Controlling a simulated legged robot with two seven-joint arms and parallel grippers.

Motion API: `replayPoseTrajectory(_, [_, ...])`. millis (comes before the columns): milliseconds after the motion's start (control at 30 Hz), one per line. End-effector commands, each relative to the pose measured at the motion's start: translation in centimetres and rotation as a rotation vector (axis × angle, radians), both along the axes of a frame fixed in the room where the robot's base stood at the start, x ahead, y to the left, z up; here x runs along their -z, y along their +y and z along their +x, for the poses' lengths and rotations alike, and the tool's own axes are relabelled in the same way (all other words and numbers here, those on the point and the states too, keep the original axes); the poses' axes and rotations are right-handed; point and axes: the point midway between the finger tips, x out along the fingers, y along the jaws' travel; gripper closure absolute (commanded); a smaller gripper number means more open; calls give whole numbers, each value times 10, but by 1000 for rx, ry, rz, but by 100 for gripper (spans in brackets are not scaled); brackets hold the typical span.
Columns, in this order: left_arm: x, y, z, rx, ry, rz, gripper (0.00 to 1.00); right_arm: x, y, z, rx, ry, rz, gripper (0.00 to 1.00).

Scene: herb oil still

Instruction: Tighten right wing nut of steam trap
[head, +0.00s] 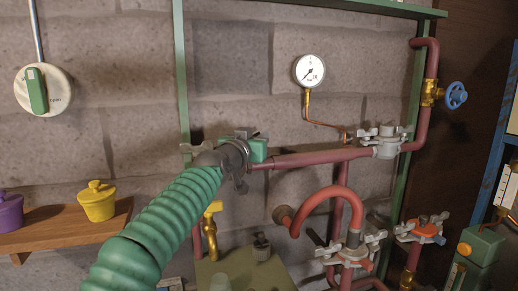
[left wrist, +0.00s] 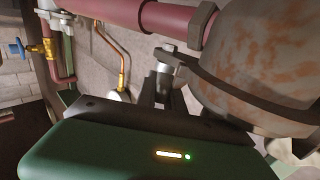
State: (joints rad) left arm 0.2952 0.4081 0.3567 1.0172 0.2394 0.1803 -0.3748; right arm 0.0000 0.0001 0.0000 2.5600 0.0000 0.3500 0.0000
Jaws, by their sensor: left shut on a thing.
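The steam trap is a grey, rust-stained rounded body (left wrist: 265,70) that fills the right of the left wrist view. My left gripper (head: 250,142) is at the trap's right side. In the left wrist view its dark fingers (left wrist: 165,88) are shut on the right wing nut (left wrist: 167,62), whose wings are mostly hidden. My right gripper is out of view.
The pink pipe (head: 310,158) runs right from the trap. A pressure gauge (head: 309,71) and a blue-wheeled valve (head: 456,95) stand to the right. Other clamps (head: 353,250) are low right. A shelf (head: 60,233) with pots is at left.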

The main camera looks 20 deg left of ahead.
Motion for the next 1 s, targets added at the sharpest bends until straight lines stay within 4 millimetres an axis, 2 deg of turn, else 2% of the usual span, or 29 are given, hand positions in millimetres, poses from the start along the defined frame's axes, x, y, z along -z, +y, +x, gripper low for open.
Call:
replayPoseTrajectory(333, [-1,1,1,0,-2,0,100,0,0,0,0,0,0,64])
replayPoseTrajectory(367, [-1,1,1,0,-2,0,85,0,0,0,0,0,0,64])
replayPoseTrajectory(500, [-1,0,0,0,-2,0,67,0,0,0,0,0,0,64])
replayPoseTrajectory(833, [-1,1,-3,1,-2,0,66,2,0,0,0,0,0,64])
replayPoseTrajectory(933, [1,3,-14,-2,-4,1,66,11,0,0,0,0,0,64])
replayPoseTrajectory(1000, [4,4,-29,-2,-4,1,66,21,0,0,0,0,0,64])
